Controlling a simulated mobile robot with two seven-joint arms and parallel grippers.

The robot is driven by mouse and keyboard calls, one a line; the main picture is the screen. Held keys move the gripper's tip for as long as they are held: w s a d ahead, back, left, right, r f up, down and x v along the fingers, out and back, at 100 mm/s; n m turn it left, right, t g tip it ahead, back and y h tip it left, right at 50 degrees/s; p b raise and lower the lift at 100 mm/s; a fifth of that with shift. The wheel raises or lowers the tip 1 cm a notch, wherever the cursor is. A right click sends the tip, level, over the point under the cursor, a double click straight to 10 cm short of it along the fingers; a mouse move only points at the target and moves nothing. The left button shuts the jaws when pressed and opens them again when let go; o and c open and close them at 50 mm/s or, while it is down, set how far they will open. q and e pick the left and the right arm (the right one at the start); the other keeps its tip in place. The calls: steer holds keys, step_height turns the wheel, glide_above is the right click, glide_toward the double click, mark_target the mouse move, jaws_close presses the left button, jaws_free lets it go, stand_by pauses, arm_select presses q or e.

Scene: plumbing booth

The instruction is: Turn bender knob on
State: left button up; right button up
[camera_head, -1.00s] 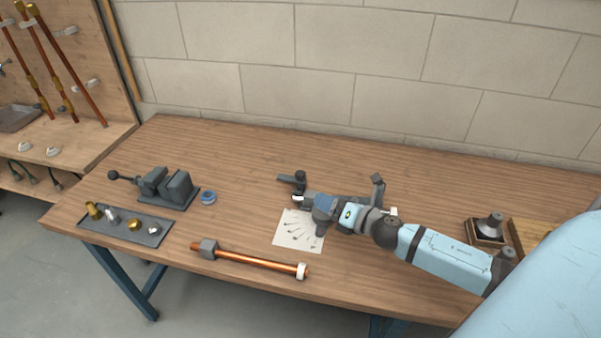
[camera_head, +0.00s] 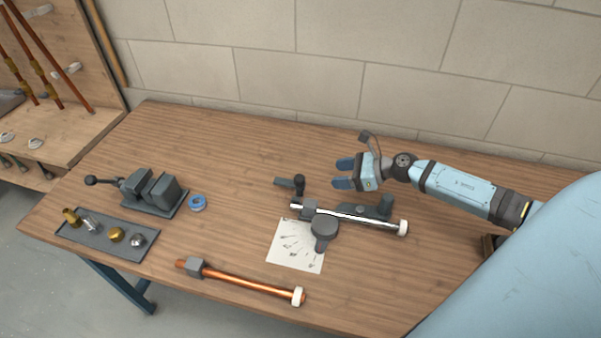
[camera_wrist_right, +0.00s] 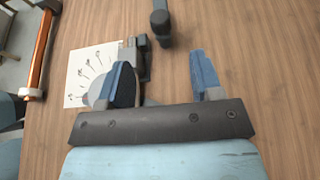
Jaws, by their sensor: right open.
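The grey bender (camera_head: 325,228) is on the wooden table above a white sheet with drawings (camera_head: 296,253). A silver bar with a white end (camera_head: 403,228) runs across the bender. A dark upright knob (camera_head: 299,183) stands at its far left; a dark rounded knob also shows at the top of the right wrist view (camera_wrist_right: 160,20). My right gripper (camera_head: 343,174) is open and empty, behind the bender and right of the upright knob. Its two blue fingers stand apart in the right wrist view (camera_wrist_right: 163,78). My left gripper is out of view.
A dark vise (camera_head: 155,192), a blue ring (camera_head: 197,202) and a tray of fittings (camera_head: 95,243) are at the left. A copper pipe with a nut (camera_head: 245,281) lies at the front edge. A brick wall (camera_head: 300,80) is behind. The table's back middle is clear.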

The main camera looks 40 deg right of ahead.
mark_target(302, 178)
steer(key=p+x, duration=0.2)
steer(key=x, duration=0.9)
steer(key=shift+a+r, duration=0.1)
steer(key=shift+x, duration=0.75)
steer(key=shift+c, duration=0.4)
jaws_close()
